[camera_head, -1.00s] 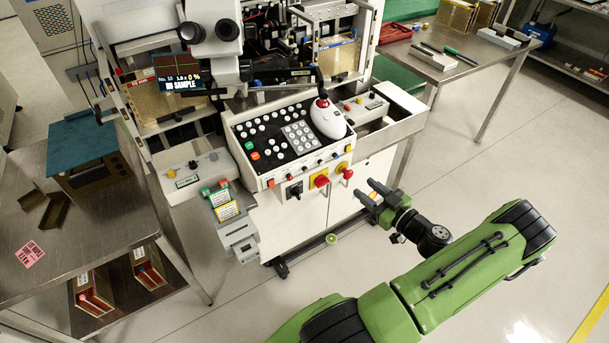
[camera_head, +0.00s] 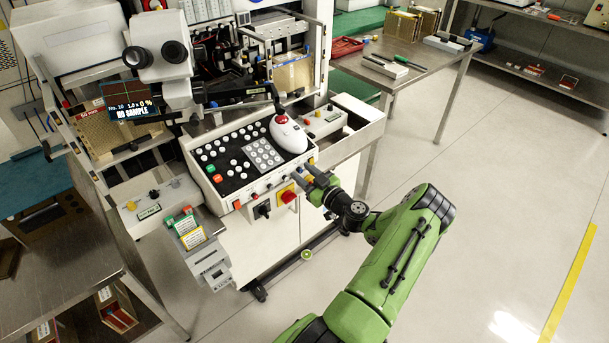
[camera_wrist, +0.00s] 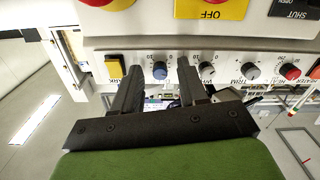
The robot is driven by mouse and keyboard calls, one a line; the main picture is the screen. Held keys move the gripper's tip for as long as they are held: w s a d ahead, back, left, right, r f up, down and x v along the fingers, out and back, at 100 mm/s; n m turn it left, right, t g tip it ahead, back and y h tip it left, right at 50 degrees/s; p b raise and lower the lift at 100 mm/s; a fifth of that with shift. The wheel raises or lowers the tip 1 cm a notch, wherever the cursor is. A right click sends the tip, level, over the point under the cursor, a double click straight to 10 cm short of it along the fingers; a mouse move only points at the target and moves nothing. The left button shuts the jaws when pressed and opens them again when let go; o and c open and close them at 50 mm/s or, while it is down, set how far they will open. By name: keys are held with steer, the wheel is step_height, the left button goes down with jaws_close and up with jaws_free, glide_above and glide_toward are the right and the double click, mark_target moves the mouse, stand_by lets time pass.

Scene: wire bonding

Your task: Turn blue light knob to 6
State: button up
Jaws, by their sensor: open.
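The blue knob (camera_wrist: 160,71) is on the front strip of the console. In the wrist view it sits between the two fingertips of my gripper (camera_wrist: 160,76), with a gap on each side. The scale above it shows small digits, 10 and 0, upside down; I cannot read its pointer. My gripper is open, and in the head view it (camera_head: 308,176) is at the console's front edge, close to the panel. It covers that part of the knob row there, so I cannot make out the blue knob.
In the wrist view a yellow button (camera_wrist: 114,70) is left of the blue knob; a white knob (camera_wrist: 207,71), grey TRIM knob (camera_wrist: 252,71) and red knob (camera_wrist: 290,71) are right. The yellow OFF plate (camera_wrist: 211,10) is above. Open floor (camera_head: 480,200) lies right of my arm.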

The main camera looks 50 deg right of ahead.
jaws_close()
steer(key=shift+m, duration=0.3)
steer(key=m+b, duration=0.1)
steer(key=m, duration=0.2)
steer(key=shift+f+m, duration=0.1)
steer(key=shift+m, duration=0.2)
steer(key=m+b, duration=0.1)
steer(key=m, duration=0.3)
steer(key=shift+m, duration=0.3)
steer(key=m, duration=0.6)
steer(key=m+p, duration=0.1)
steer(key=m, duration=0.5)
steer(key=shift+m+p, duration=0.3)
steer(key=shift+p, duration=0.05)
